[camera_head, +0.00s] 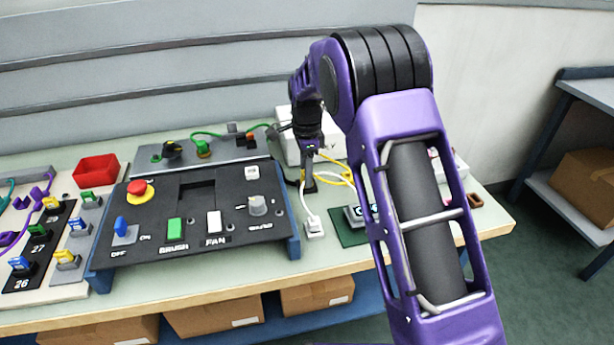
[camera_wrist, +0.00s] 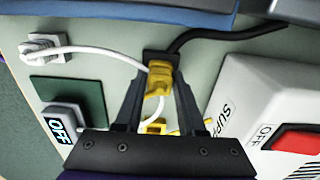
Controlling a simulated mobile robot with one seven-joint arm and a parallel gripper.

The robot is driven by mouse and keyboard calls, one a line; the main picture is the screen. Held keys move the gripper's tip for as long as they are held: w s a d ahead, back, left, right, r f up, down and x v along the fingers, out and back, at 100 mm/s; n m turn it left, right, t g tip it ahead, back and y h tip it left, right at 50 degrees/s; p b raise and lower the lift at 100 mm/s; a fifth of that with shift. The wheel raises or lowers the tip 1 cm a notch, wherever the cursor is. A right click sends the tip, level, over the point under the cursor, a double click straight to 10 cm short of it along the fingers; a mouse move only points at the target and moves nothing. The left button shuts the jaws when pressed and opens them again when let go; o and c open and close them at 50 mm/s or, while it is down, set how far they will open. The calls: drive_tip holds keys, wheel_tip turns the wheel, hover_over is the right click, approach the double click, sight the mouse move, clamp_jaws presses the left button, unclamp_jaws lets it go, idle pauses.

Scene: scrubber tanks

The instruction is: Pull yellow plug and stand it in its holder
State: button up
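The yellow plug (camera_wrist: 158,80) is in the wrist view, at a black socket piece (camera_wrist: 152,58) with a black cable. My gripper (camera_wrist: 160,84) has one finger on each side of the yellow plug, very close to it; whether they touch it is not clear. In the head view my gripper (camera_head: 309,184) points down at the back right of the bench. A second yellow piece (camera_wrist: 155,126) shows lower between the fingers, partly hidden; I cannot tell what it is. I cannot make out the holder for certain.
A white plug (camera_wrist: 42,48) with a white cable stands at the left in the wrist view. A display reading OFF (camera_wrist: 61,126) sits by a green mat (camera_wrist: 75,92). A white supply box (camera_wrist: 245,95) with a red switch (camera_wrist: 298,140) is close on the right. The control panel (camera_head: 140,265) lies left.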

drive_tip(key=o, duration=0.9)
drive_tip(key=shift+r, duration=0.1)
wheel_tip(320, 180, up, 17)
drive_tip(key=p, duration=0.2)
drive_tip(key=shift+r, duration=0.15)
